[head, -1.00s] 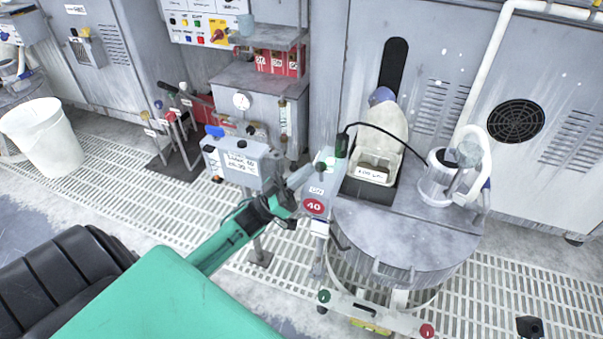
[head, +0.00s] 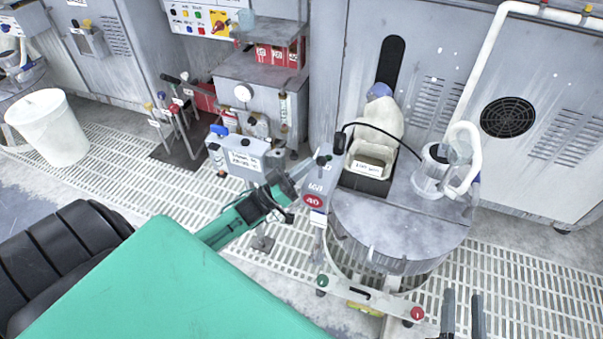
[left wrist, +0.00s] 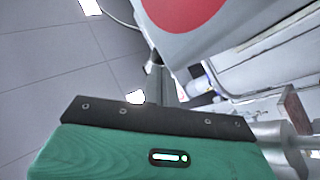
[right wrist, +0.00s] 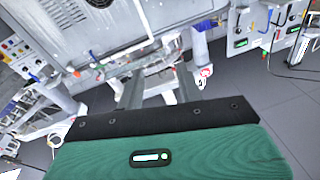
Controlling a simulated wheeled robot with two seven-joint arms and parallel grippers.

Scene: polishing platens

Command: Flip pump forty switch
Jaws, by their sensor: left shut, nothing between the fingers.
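The pump forty switch box (head: 318,183) is a narrow grey box with a red round 40 label (head: 313,201), beside the round platen machine (head: 400,230). A small dark knob or lever (head: 322,160) is at its upper end. My left gripper (head: 308,168) is shut and empty, its fingertips close to the box's left side near the top; I cannot tell if they touch. In the left wrist view the shut fingers (left wrist: 155,80) are beside the grey box with the large red label (left wrist: 182,8). My right gripper (head: 463,312) is open and empty at the lower right; its parted fingers also show in the right wrist view (right wrist: 160,90).
A grey label box (head: 238,157) on a post stands left of the switch box. A bar with a green button (head: 322,281) and a red button (head: 418,313) is in front of the platen. A white bucket (head: 50,130) stands far left.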

